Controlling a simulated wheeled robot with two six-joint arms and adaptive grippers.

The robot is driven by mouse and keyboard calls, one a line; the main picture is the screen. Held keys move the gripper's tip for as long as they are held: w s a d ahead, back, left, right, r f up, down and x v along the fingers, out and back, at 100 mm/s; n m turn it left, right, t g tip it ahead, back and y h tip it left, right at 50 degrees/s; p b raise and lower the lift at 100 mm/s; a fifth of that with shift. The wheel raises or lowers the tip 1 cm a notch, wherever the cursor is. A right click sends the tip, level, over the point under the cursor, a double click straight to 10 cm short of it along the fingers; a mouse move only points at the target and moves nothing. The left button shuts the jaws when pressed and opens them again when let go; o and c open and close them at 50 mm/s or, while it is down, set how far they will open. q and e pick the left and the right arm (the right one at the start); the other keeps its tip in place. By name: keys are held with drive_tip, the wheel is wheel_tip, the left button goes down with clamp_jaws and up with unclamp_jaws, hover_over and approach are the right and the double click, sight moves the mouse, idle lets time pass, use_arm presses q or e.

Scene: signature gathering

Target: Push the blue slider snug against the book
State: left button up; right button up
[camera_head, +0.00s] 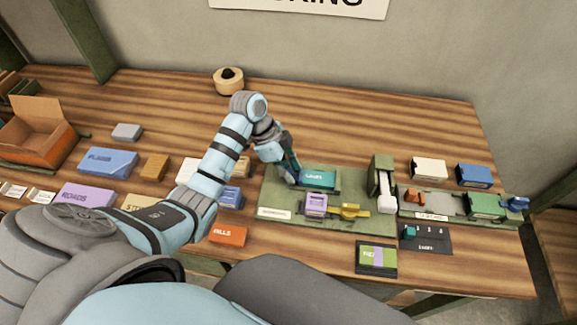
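A blue slider (515,203) sits at the right end of the right-hand green fixture (458,218). A green book (486,206) lies just to its left; at this size I cannot tell whether they touch. My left gripper (293,176) is well to the left, pointing down over the left-hand green board (283,214). It is at the left end of a teal book (319,178). Its fingers are small and dark, so I cannot tell whether they are open or touch the book. My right gripper is out of view.
The left-hand board also holds a purple book (314,205), a yellow slider (352,210) and a green post with a white lever (386,186). White (428,169) and blue (474,175) boxes stand behind the right fixture. A dark tray (426,239) lies in front.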

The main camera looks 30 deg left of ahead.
use_arm(q)
drive_tip(key=shift+o, duration=0.5)
drive_tip(key=shift+w+d, duration=0.1)
drive_tip(key=shift+r, duration=0.1)
drive_tip(key=w+v, duration=0.1)
drive_tip(key=v, duration=0.6)
drive_tip(key=shift+s+r, duration=0.2)
drive_tip(key=shift+s, duration=0.35)
